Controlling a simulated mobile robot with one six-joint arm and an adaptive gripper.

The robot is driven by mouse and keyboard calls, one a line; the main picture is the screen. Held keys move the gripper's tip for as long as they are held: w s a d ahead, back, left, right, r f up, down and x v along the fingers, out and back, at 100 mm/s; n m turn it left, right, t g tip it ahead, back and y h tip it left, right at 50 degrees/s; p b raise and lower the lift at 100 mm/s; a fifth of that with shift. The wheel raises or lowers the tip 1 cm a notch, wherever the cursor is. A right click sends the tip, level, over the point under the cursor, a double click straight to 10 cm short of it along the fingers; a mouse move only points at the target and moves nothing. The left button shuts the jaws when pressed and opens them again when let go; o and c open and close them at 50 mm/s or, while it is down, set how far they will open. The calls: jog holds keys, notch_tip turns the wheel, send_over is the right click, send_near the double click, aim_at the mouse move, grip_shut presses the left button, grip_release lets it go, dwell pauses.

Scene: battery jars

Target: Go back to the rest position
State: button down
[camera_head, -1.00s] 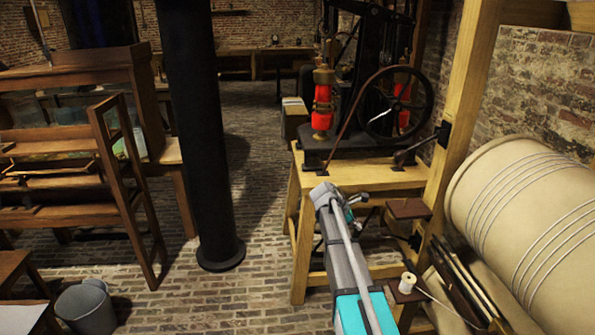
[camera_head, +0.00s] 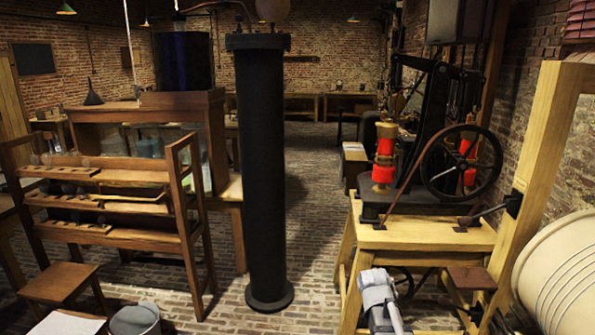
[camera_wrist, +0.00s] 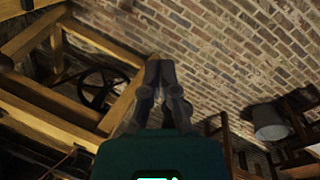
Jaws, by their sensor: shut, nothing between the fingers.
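My gripper shows in the wrist view (camera_wrist: 157,75) with its fingers together and nothing between them. In the head view the end part of my arm is low, right of centre, in front of the wooden stand (camera_head: 425,236) with the machine. My fingertips cannot be made out in the head view.
A black column (camera_head: 265,180) stands in the middle. A wooden rack (camera_head: 110,178) and a grey bucket (camera_head: 136,320) are at the left. A large pale drum (camera_head: 560,270) is at the right. The brick floor (camera_head: 318,195) is open between column and stand.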

jog(key=s+a+r+m+y+p, duration=0.1)
jog(key=s+a+m+y, duration=0.1)
jog(key=s+a+m, duration=0.2)
jog(key=shift+s+a+r+m+y, duration=0.15)
jog(key=shift+s+a+m+y, duration=0.2)
jog(key=shift+s+a, duration=1.1)
jog(key=shift+s+d, duration=0.4)
jog(key=shift+s, duration=0.05)
